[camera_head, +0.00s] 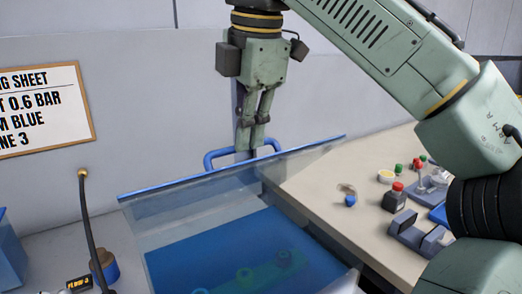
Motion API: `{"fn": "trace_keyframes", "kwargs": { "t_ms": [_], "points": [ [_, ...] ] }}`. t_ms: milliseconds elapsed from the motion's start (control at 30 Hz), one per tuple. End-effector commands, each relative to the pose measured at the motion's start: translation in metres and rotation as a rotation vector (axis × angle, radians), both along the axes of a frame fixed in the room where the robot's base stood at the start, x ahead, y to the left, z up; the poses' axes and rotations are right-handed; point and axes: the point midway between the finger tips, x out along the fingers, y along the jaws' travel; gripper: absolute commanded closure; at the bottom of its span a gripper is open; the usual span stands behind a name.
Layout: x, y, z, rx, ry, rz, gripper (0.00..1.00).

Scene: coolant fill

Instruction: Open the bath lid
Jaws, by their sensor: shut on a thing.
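The bath lid (190,187) is a clear panel with a blue edge strip, tilted up over the bath. A blue bar handle (214,157) stands up from its raised edge. My gripper (247,148) points down and is shut on the blue handle, near its right part. The fingertips partly hide the handle. Below the lid is the bath, with blue liquid (215,255) and several round green and blue shapes in it, seen dimly. The lid's hinge cannot be made out.
A sign in a wooden frame (45,108) hangs on the wall at left. A dark hose with a brass tip (84,174) stands left of the bath. On the right bench (325,195) are a red-topped block (395,197), a blue cap (350,201) and other small parts.

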Motion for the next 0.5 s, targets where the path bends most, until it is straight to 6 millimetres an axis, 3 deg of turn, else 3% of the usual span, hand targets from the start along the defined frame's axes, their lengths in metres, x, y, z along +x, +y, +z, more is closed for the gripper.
{"fn": "trace_keyframes", "kwargs": {
  "t_ms": [133, 500],
  "points": [
    [0.0102, 0.0089, -0.0056, 0.002, 0.000, 0.002, 1.00],
    [0.0121, 0.0099, -0.0057, 0.003, 0.002, 0.003, 1.00]
  ]
}}
